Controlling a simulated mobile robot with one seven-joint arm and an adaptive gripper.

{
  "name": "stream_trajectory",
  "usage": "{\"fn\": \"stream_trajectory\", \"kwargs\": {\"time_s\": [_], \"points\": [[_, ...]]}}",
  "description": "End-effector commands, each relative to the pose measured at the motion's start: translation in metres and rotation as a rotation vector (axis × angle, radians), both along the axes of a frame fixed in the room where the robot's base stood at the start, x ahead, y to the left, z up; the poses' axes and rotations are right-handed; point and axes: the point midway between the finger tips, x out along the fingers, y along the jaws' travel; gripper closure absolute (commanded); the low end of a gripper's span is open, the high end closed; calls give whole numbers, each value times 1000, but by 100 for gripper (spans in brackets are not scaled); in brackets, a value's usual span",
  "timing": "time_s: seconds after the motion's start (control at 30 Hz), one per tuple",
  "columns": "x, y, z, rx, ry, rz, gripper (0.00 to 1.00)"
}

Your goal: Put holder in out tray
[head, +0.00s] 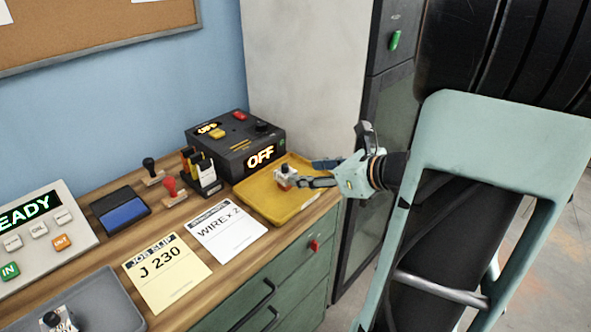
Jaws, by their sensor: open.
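A small pale holder (285,173) with a dark knob on top and a reddish lower part stands in the yellow tray (257,203), towards the bench's right end. My gripper (308,174) reaches in from the right over the tray. Its fingers are open, with their tips right beside the holder. I cannot tell whether they touch it. A grey tray (117,312) at the lower left holds another small pale piece with a dark knob (52,319), cut off by the picture's edge. No label shows which tray is the out tray.
A black box with a lit OFF display (240,143) stands behind the yellow tray. A small dark rack (203,177), stamps (172,192), a blue pad (123,212), paper slips (167,272) and a READY panel (40,235) fill the bench. A dark cabinet (385,130) stands behind my gripper.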

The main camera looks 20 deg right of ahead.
Motion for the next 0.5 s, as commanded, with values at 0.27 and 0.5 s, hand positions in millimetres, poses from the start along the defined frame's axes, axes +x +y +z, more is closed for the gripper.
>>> {"fn": "stream_trajectory", "kwargs": {"time_s": [0.27,0.5], "points": [[-31,-12,19,1,0,0,51],[-35,-14,20,1,1,0,51]]}}
